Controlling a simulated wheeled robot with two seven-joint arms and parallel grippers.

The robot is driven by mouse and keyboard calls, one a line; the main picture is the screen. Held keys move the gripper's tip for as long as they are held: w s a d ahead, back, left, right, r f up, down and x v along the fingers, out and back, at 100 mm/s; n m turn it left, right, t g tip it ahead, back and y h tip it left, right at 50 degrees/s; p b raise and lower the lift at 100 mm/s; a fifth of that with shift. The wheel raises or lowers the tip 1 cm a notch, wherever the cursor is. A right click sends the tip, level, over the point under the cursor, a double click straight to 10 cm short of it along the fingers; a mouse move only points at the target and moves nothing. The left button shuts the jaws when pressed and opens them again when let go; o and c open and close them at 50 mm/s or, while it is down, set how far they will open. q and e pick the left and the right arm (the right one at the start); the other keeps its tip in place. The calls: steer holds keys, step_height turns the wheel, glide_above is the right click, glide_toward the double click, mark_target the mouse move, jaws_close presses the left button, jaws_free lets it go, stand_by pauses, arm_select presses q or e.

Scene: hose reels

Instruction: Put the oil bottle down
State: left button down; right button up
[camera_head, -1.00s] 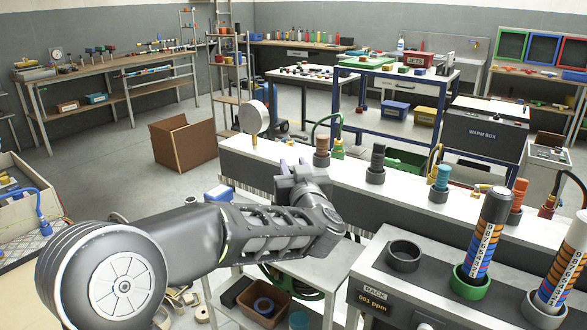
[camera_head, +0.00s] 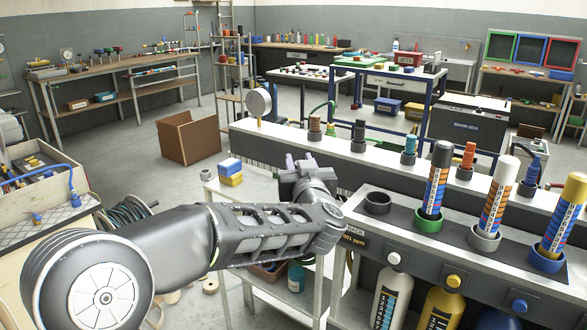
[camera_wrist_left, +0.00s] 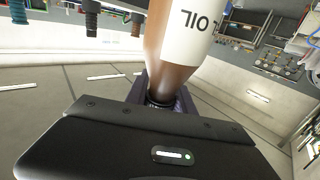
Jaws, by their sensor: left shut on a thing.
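The oil bottle (camera_wrist_left: 180,45) shows in the left wrist view as a brown bottle with a white label (camera_wrist_left: 215,32) reading OIL, upside down in that picture. My left gripper (camera_wrist_left: 160,98) is shut around its dark, narrow neck. In the head view my left gripper (camera_head: 303,164) is in front of the long white ledge, above the small light table; the bottle cannot be made out there, apparently hidden by the gripper and wrist. My right gripper is not in view.
A small table (camera_head: 262,190) holds a blue and yellow block (camera_head: 230,172). Several coloured fittings stand along the white ledge (camera_head: 335,150).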

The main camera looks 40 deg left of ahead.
arm_select(q)
steer(key=w+d+f+m+t+h, duration=0.1)
steer(key=d+f+m+h, duration=0.1)
steer(key=d+f, duration=0.4)
steer(key=w+d+f+m+t+h, duration=0.1)
steer(key=d+f+m+t+h, duration=0.1)
steer(key=d+f+h, duration=0.3)
steer(key=w+d+f+m+t+h, duration=0.1)
steer(key=w+d+f+m+h, duration=0.1)
steer(key=d+f, duration=0.7)
steer(key=shift+d+m+t+h, duration=0.3)
steer(key=shift+m+h, duration=0.6)
steer(key=shift+h, duration=0.1)
step_height(320, 180, down, 7)
steer(key=s+d+h, duration=0.1)
steer(key=d, duration=0.1)
steer(key=shift+s+d+f+m, duration=0.15)
steer(key=shift+s+d+m, duration=0.1)
steer(key=shift+d+m, duration=0.15)
steer(key=shift+a, duration=0.1)
